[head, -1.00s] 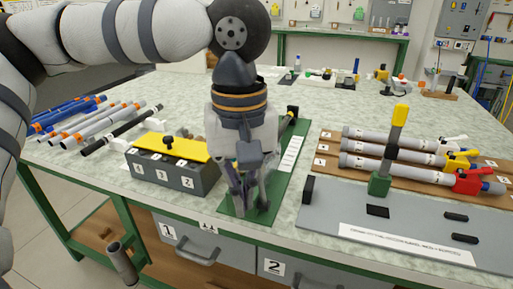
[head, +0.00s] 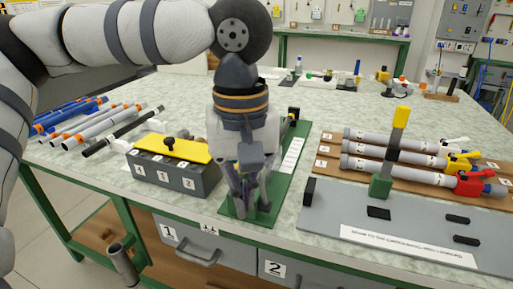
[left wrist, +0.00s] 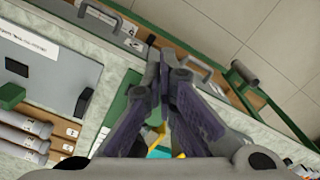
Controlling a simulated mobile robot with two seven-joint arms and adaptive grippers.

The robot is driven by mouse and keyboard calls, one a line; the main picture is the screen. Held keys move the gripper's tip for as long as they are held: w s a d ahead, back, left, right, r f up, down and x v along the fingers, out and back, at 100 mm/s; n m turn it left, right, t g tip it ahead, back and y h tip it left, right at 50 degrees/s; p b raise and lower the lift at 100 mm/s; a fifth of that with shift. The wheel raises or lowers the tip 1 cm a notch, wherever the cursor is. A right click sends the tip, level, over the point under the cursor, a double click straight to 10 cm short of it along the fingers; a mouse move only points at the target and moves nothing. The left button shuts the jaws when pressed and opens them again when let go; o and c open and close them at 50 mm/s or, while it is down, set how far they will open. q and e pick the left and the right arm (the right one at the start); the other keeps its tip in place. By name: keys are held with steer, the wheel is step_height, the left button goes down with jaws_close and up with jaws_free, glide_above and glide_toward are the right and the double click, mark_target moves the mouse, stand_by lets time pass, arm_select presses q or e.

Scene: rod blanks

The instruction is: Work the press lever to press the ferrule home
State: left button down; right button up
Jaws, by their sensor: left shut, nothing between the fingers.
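An upright lever (head: 394,143), grey with a yellow top and a green foot, stands on a grey plate (head: 325,215) at the right front of the bench in the head view. The grey plate also shows at the left of the left wrist view (left wrist: 55,68), with the green foot at its edge. My left gripper (head: 252,212) points down over a narrow green board (head: 283,178), left of the lever and apart from it. Its fingers (left wrist: 160,62) are shut and empty. My right gripper is out of view. I cannot make out a ferrule.
Capped grey tubes (head: 400,150) lie on a brown rack behind the lever. A grey box with a yellow lid (head: 178,148) stands left of my gripper. Several loose rods (head: 95,125) lie at the far left. Drawers (head: 205,243) are below the front edge.

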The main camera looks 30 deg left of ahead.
arm_select(q)
steer(key=shift+w+a+p, duration=0.15)
steer(key=shift+w+a, duration=0.2)
steer(key=shift+w, duration=1.05)
steer(key=shift+w+a+p, duration=0.15)
steer(key=shift+w+a, duration=0.15)
steer(key=shift+w, duration=1.1)
steer(key=shift+w+a+p, duration=0.15)
steer(key=shift+w+a, duration=0.2)
steer(key=shift+w, duration=1.05)
steer(key=w+a, duration=0.1)
steer(key=w, duration=0.6)
steer(key=shift+w+a, duration=0.2)
steer(key=shift+a, duration=0.2)
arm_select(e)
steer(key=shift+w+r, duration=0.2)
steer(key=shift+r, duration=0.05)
